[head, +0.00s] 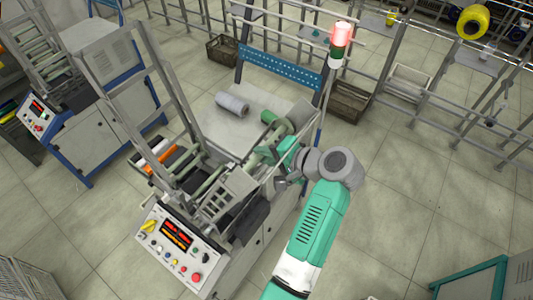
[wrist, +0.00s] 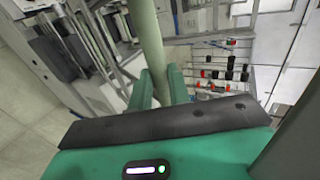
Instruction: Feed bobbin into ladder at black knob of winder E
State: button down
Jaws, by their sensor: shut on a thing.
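My gripper (head: 283,166) is at the right side of the near winder. In the wrist view my gripper (wrist: 159,84) has its two green fingers shut on a long pale green bobbin (wrist: 148,35), which points away from the palm. In the head view the arm and machine parts partly cover the bobbin. The near winder has a sloping ladder (head: 113,112) and a control panel (head: 178,247) with displays, a yellow switch and several small knobs.
A grey roll (head: 232,103) and a green roll (head: 268,117) lie on the winder's top. White, orange and dark rolls (head: 160,164) sit by the ladder's foot. A signal lamp (head: 341,35) stands at the back right. A second winder (head: 100,95) is at left.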

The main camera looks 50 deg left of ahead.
jog(key=f, duration=0.1)
jog(key=a+f+b, duration=0.1)
jog(key=f+b, duration=0.1)
jog(key=shift+s+a+f, duration=0.2)
jog(key=shift+a+f, duration=0.15)
jog(key=shift+f, duration=0.05)
dwell(0.5)
jog(key=c, duration=0.9)
grip_release()
dwell(0.8)
jog(key=d+r+p, duration=0.2)
jog(key=w+d+r+p, duration=0.1)
jog(key=d+r+p, duration=0.1)
jog(key=d+r, duration=0.1)
jog(key=d+r+p, duration=0.3)
jog(key=shift+w, duration=0.3)
